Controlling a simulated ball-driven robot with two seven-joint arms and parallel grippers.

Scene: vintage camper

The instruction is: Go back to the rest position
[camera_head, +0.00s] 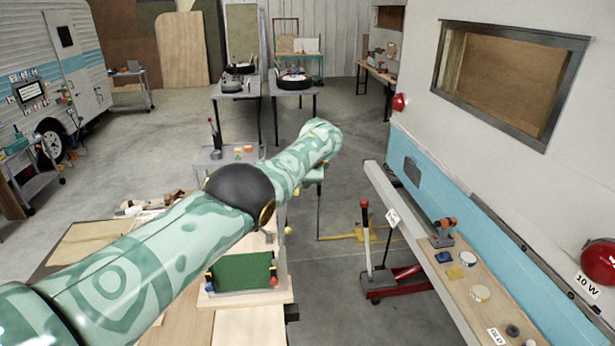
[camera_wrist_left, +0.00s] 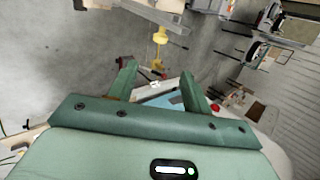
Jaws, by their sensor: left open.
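My left arm (camera_head: 160,235), pale green with darker patterns and a black joint, reaches from the lower left of the head view up to the middle. It passes above a wooden workbench. My left gripper (camera_wrist_left: 160,68) shows in the left wrist view as two green fingers spread apart with nothing between them. In the head view the gripper is mostly hidden by the end of the arm. My right arm and gripper are in neither view.
A wooden bench with a green board (camera_head: 242,271) stands under my arm. A plank shelf (camera_head: 452,272) with tins and a small orange tool runs along the camper (camera_head: 470,190) at the right. A red floor jack (camera_head: 395,282) stands beside it. Open floor (camera_head: 335,270) lies between.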

